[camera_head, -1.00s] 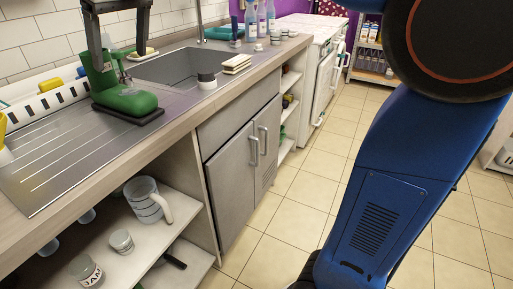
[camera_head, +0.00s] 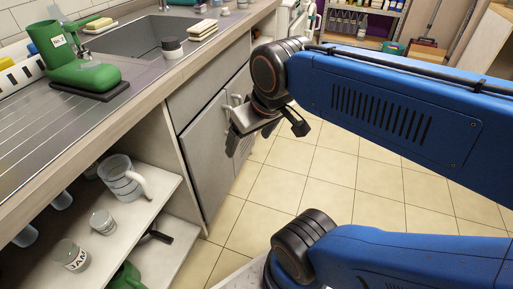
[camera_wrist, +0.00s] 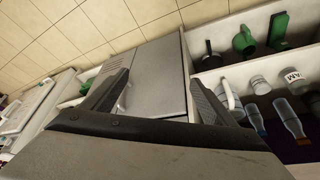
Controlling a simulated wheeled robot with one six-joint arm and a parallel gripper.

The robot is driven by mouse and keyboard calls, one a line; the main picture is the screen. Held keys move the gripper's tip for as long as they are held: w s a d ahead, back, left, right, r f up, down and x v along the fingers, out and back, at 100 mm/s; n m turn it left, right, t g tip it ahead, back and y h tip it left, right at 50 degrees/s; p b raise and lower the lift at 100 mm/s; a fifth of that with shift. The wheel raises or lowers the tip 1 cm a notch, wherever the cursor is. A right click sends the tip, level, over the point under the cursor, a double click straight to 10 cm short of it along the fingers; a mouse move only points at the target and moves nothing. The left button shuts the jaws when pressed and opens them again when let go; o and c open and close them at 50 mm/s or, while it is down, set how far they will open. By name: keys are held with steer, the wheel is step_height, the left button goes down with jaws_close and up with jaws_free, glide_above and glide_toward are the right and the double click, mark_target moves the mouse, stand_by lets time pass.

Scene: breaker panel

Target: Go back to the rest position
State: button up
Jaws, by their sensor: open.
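My gripper (camera_head: 268,134) is in front of the sink cabinet's grey doors (camera_head: 213,137), clear of the counter. Its two dark fingers are spread with nothing between them. The wrist view also shows the open fingers (camera_wrist: 160,84), with the cabinet behind them. My blue arm folds in from the right side of the head view. A green boot (camera_head: 80,70) with a dark sole stands upright on the steel draining board (camera_head: 60,125), well apart from my gripper.
The tiled floor (camera_head: 335,170) beside the cabinet is clear.

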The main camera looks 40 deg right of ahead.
steer(key=s+f, duration=0.1)
steer(key=f, duration=0.1)
steer(key=shift+s+d+f, duration=0.3)
steer(key=shift+s+d, duration=0.1)
stand_by(1.0)
